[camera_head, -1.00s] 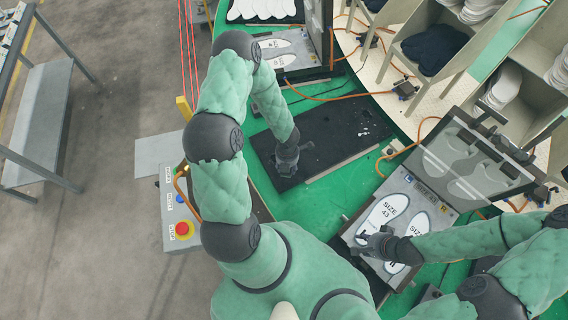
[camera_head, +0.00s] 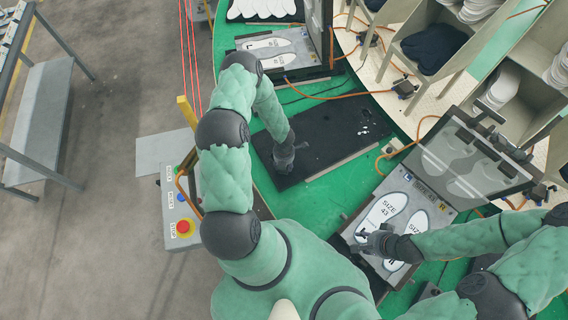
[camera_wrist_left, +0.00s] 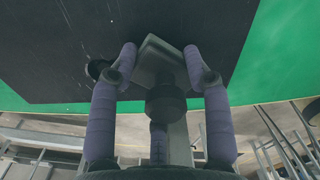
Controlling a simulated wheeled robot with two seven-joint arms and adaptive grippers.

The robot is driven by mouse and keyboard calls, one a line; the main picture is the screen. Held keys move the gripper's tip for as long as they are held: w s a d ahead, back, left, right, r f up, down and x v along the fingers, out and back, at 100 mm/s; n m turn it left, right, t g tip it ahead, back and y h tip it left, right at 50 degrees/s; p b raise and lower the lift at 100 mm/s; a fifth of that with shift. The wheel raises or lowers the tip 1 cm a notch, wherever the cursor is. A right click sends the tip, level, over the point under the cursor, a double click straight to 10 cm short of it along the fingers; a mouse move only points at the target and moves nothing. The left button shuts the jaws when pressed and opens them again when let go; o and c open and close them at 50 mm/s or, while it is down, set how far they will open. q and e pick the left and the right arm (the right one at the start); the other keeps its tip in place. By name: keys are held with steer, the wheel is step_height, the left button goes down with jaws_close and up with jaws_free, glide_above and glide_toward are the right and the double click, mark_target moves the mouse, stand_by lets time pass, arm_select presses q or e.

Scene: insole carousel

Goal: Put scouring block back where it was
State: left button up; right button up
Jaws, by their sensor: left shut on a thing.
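My left gripper (camera_head: 284,158) is over the left end of a black mat (camera_head: 330,128) on the green table. In the left wrist view the left gripper (camera_wrist_left: 162,62) is shut on a dark grey scouring block (camera_wrist_left: 155,52). The block is tilted there, with the mat beyond it; I cannot tell whether they touch. My right gripper (camera_head: 368,243) is over the lower part of a plate with white SIZE 43 insole shapes (camera_head: 384,212). Its fingers are too small to tell open from shut.
A hinged frame (camera_head: 465,160) stands open behind the insole plate. Another insole plate (camera_head: 265,46) lies at the back. Shelves with insoles (camera_head: 433,48) stand at the right. A control box with a red stop button (camera_head: 183,227) is at the left. Orange cables cross the table.

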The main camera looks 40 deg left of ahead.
arm_select(q)
steer(key=shift+f, duration=0.15)
arm_select(e)
steer(key=shift+f, duration=0.2)
arm_select(q)
steer(key=o, duration=1.2)
arm_select(e)
steer(key=shift+r, duration=0.15)
arm_select(q)
steer(key=shift+r, duration=0.3)
step_height(320, 180, up, 12)
steer(key=shift+f+p, duration=0.1)
steer(key=shift+p, duration=0.65)
arm_select(e)
steer(key=shift+r, duration=0.85)
